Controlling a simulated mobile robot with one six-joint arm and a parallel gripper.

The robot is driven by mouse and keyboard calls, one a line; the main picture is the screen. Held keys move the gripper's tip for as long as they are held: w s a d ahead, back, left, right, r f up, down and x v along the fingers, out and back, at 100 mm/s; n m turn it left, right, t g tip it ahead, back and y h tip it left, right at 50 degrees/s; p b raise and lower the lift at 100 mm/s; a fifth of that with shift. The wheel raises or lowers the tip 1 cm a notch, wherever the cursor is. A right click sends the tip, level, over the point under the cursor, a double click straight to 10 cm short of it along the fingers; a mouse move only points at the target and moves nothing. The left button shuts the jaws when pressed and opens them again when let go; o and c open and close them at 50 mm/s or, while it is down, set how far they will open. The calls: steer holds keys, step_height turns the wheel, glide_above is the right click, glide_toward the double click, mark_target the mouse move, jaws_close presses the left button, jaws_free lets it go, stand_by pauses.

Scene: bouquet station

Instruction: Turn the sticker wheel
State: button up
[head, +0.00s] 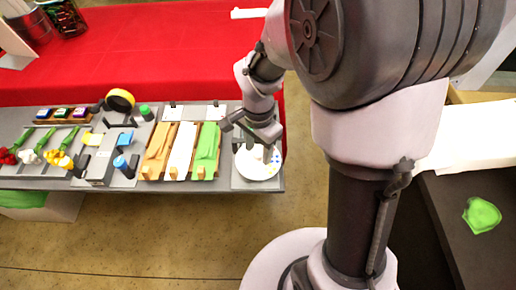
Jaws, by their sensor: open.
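The sticker wheel (258,168) is a white disc with small coloured dots near its right edge. It lies at the right end of the grey station board in the head view. My gripper (249,146) is over the upper part of the wheel and hides some of it. Its jaws are open and I see nothing held in them. I cannot tell whether the fingertips touch the wheel.
Left of the wheel lie orange, white and green wrapping pieces (181,152). Further left are a yellow tape roll (120,100) and red, white and yellow flowers (32,156). A red cloth (150,50) lies behind. A green item (482,215) rests on a dark surface at right.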

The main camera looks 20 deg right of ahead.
jaws_close()
